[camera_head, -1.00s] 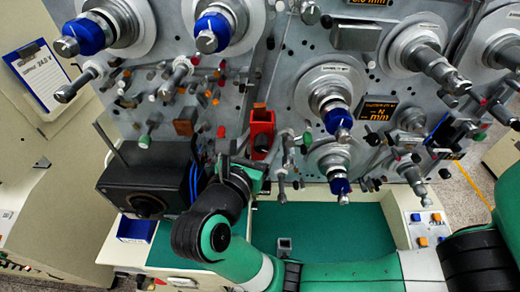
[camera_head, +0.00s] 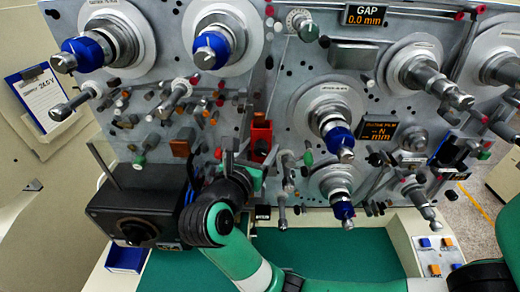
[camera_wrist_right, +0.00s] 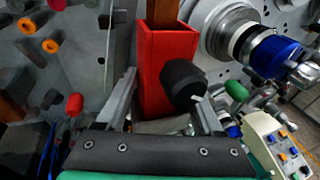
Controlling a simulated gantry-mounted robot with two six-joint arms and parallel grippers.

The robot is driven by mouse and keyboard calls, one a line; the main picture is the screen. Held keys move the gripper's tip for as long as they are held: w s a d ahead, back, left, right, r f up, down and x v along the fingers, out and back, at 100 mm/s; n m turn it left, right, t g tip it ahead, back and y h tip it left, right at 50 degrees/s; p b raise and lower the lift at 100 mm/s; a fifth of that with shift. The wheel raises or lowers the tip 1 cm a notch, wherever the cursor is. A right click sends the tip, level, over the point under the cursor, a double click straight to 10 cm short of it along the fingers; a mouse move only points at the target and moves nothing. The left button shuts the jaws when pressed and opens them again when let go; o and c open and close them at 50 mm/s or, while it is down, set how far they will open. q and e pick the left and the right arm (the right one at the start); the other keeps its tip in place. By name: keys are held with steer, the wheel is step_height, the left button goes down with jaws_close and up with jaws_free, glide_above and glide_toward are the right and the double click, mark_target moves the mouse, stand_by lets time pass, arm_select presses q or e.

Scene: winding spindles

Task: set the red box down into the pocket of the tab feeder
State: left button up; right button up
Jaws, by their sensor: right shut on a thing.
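The red box (camera_head: 261,136) is upright in front of the grey panel, just above my right gripper (camera_head: 243,170). In the right wrist view the red box (camera_wrist_right: 165,75) stands between the two fingers of my right gripper (camera_wrist_right: 168,112), which is shut on its lower part. A brown strip (camera_wrist_right: 160,14) shows at the box's top; I cannot tell whether it is inside or behind. A black rounded knob (camera_wrist_right: 183,80) overlaps the box's right side. I cannot make out the tab feeder's pocket for certain. My left gripper is not in view.
Blue-collared spindles (camera_head: 340,143) and small pegs stick out of the panel around the box. A black box with a round knob (camera_head: 138,232) stands at lower left. The green mat (camera_head: 330,245) below is mostly clear, apart from my arm.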

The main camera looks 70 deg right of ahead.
steer(key=o, duration=1.1)
steer(key=a, duration=0.3)
steer(key=a+r+b, duration=0.1)
steer(key=a, duration=0.3)
steer(key=a+b, duration=0.1)
steer(key=a, duration=0.3)
steer(key=shift+s+a+r, duration=0.2)
steer(key=shift+a+r, duration=0.05)
steer(key=shift+r, duration=0.1)
